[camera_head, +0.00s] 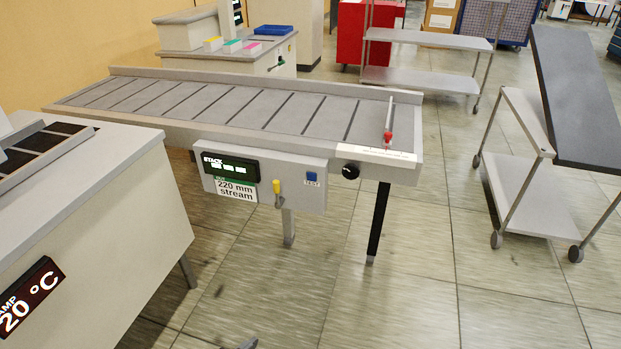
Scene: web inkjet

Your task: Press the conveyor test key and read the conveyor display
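The conveyor (230,105) stands in the middle of the view, with a grey control box (290,188) on its near side. The blue test key (312,176) is on the right part of that box, above a small label reading TEST. The conveyor display (231,167) is a black panel headed STACK, showing a row of pale dash-like marks and no readable number. A plate below it (236,189) reads "220 mm stream". Neither gripper can be made out; a small dark piece at the bottom edge is too cut off to identify.
A yellow-handled lever (277,187) and a black knob (350,172) flank the key. Carts (530,190) stand right. The floor (400,290) before the conveyor's right end is clear.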

